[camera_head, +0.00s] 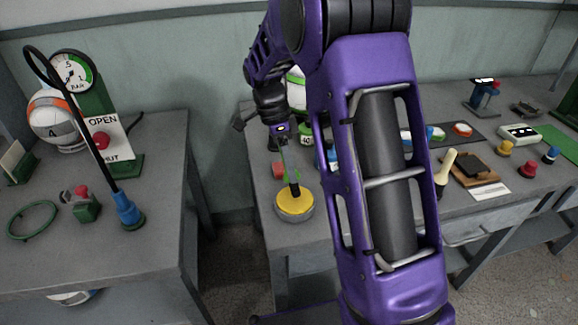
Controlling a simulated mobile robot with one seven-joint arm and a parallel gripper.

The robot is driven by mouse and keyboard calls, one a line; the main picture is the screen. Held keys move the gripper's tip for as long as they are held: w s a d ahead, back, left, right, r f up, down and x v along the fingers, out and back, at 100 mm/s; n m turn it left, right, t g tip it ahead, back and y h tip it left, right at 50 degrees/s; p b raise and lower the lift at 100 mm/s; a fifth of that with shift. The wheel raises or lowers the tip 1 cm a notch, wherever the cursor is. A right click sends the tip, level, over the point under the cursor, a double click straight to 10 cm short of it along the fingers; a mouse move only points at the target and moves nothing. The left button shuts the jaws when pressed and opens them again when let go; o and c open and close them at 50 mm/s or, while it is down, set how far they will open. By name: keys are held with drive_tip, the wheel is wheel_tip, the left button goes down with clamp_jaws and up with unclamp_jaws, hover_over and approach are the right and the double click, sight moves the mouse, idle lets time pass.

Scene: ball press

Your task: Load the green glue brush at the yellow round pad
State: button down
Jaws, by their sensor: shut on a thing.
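The yellow round pad (296,201) sits in a grey round base near the front left corner of the right table. The green glue brush (284,158) stands roughly upright over the pad, its dark lower end (295,189) at the pad's top; whether it presses on the pad is hard to tell. My gripper (281,140) is above the pad, shut on the upper part of the brush. The fingers are small and dark in this view.
My purple arm hides the middle of the right table (262,228). A small red thing (278,170) lies just behind the pad. The left table (160,225) holds a ball (55,120), a gauge (72,71), a green ring (32,221) and a blue-ended hose (127,210). A gap separates the tables.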

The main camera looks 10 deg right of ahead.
drive_tip(key=shift+f, duration=0.7)
idle(1.7)
drive_tip(key=shift+r, duration=0.1)
drive_tip(key=shift+r+p, duration=2.6)
drive_tip(key=shift+r, duration=0.9)
